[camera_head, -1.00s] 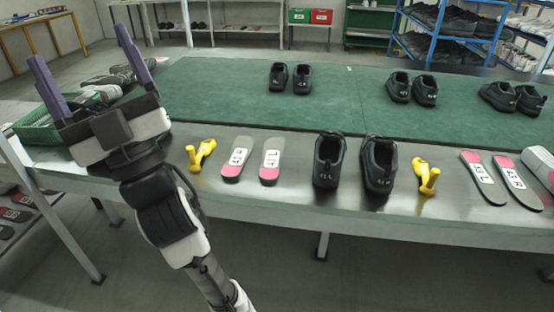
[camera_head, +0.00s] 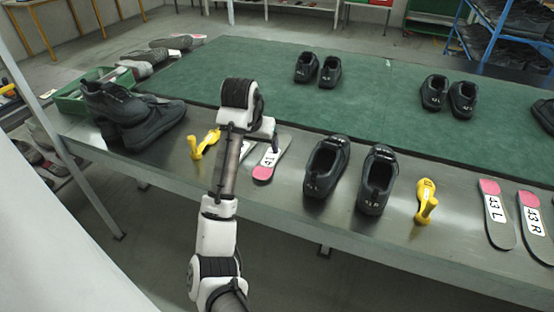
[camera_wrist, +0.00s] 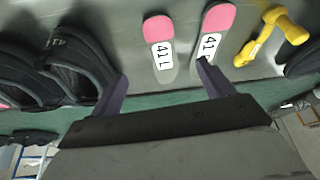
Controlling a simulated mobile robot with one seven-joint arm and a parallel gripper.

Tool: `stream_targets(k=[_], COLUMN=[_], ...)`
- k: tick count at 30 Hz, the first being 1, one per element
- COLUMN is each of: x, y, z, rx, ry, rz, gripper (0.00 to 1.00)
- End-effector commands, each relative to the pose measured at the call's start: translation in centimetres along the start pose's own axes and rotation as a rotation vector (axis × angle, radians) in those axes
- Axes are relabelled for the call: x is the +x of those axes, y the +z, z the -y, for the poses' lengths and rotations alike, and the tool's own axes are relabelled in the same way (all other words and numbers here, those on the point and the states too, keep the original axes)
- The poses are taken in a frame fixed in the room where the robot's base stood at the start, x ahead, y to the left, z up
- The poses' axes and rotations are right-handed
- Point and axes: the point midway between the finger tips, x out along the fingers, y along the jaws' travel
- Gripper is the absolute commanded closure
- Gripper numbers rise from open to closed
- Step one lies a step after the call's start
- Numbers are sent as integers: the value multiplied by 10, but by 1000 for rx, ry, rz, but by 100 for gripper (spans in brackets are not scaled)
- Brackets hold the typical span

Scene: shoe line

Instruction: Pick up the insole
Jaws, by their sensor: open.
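Two grey insoles with pink ends and white labels lie side by side on the metal table. In the wrist view, the insole marked 41 L (camera_wrist: 161,61) lies ahead of the gap between my fingers. It is the right one of the pair in the head view (camera_head: 265,172). The other insole (camera_wrist: 218,18) has its grey end partly hidden by my right-hand finger in the wrist view; in the head view my arm mostly covers it. My gripper (camera_wrist: 164,88) is open and empty above the table, its fingers spread; the head view mostly hides it behind my arm.
Black shoes (camera_head: 325,168) stand right of the insoles, and a yellow tool (camera_head: 203,143) lies left. Another yellow tool (camera_head: 426,201) and a 43 pair of insoles (camera_head: 496,213) lie farther right. A green crate (camera_head: 70,101) and dark shoes (camera_head: 140,115) are at left.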

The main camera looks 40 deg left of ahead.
Motion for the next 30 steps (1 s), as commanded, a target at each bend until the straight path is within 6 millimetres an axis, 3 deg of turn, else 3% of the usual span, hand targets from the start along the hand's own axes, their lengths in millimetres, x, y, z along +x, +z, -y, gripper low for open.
stream_targets(k=[10,20,30], x=[65,90,134], y=[6,4,7], z=[-2,0,0], rx=[2,1,0], ry=[5,1,1], rz=[17,15,15], gripper=[20,20,20])
